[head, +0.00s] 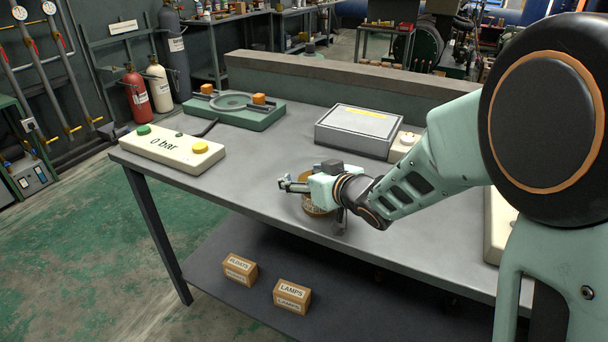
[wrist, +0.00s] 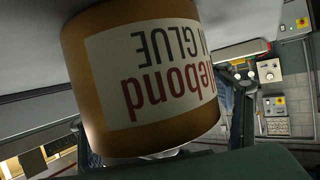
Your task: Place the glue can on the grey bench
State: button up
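The glue can (head: 317,208) is a small amber cylinder at the front middle of the grey bench (head: 255,190), partly hidden by my gripper (head: 315,200). In the wrist view the glue can (wrist: 150,80) is large, with a white label whose words read upside down. My gripper's fingers flank it on both sides and appear shut on it. The can looks upright, at or very close to the bench top; I cannot tell whether it touches.
A 0 bar display box (head: 172,149), a green fixture (head: 235,108) and a grey box (head: 358,130) stand on the bench. Small cartons (head: 292,296) sit on the lower shelf. Bench top left of my gripper is clear.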

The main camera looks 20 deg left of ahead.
jog(key=shift+o, duration=0.4)
jog(key=shift+r, duration=0.1)
jog(key=shift+d+r, duration=0.1)
jog(key=shift+r, duration=0.05)
jog(key=p+v, duration=0.2)
jog(key=v, duration=0.8)
jog(key=shift+s+d+r+p, duration=0.15)
jog(key=shift+s+r+p, duration=0.05)
jog(key=shift+p, duration=0.1)
jog(key=shift+s+d+r, duration=0.15)
jog(key=shift+s+d, duration=0.25)
jog(key=shift+d, duration=0.1)
